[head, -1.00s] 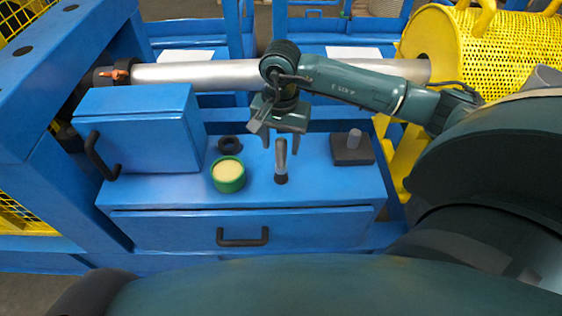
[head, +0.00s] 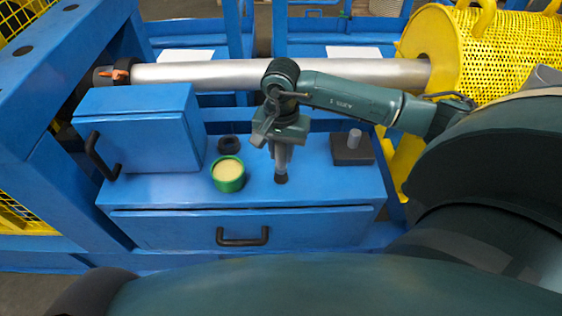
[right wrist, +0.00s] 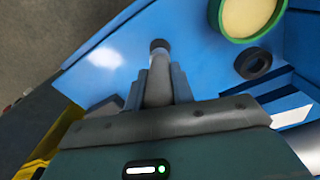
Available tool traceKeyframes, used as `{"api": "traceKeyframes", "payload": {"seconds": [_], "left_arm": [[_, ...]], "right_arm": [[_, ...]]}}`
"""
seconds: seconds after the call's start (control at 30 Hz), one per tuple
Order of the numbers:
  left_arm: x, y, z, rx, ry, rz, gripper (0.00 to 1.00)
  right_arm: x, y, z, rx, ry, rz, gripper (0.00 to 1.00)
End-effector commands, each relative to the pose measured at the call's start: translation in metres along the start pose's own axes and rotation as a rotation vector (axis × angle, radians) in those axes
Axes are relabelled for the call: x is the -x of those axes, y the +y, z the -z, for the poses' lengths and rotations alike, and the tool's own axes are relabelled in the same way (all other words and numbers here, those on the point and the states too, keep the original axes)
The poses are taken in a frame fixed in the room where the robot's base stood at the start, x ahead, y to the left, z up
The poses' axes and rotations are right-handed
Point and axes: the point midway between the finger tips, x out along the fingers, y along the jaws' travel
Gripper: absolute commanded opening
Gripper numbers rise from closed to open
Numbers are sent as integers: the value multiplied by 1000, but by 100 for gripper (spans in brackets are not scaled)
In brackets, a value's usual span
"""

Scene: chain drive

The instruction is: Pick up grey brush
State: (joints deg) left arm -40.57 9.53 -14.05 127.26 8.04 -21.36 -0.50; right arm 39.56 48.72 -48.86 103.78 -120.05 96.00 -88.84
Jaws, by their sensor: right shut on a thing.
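The grey brush (head: 281,178) stands upright on the blue cabinet top (head: 320,185), its dark end at the bottom. My right gripper (head: 281,158) is above it, pointing down, with its fingers shut around the upper part of the handle. In the right wrist view the brush (right wrist: 159,75) lies between the two fingers of my right gripper (right wrist: 160,85), its dark end pointing away. The brush's top is hidden by the gripper in the head view. My left gripper is not in view.
A green tin (head: 228,175) with pale contents and a black ring (head: 229,145) are left of the brush. A dark block with a grey peg (head: 352,149) is to the right. A blue box (head: 140,130) stands at left; a metal shaft (head: 220,74) runs behind.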

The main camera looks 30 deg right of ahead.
Motion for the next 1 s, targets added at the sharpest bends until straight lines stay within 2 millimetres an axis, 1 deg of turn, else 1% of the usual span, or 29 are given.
{"api": "traceKeyframes", "payload": {"seconds": [0.03,0.1,0.27,0.37,0.47,0.7,0.8,0.9,1.0], "left_arm": [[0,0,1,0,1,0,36],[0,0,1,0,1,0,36],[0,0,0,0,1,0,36],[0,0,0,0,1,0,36],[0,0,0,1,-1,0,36],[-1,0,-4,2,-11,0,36],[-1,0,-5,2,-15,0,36],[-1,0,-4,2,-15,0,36],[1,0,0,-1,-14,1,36]], "right_arm": [[0,0,0,0,0,0,5],[0,0,0,0,1,1,1],[0,0,0,0,1,1,1],[4,0,0,0,1,2,1],[16,-1,1,-1,3,4,1],[65,-1,1,-1,4,5,1],[82,-1,1,0,4,4,1],[94,-1,0,-5,2,3,1],[102,0,0,-24,1,2,1]]}}
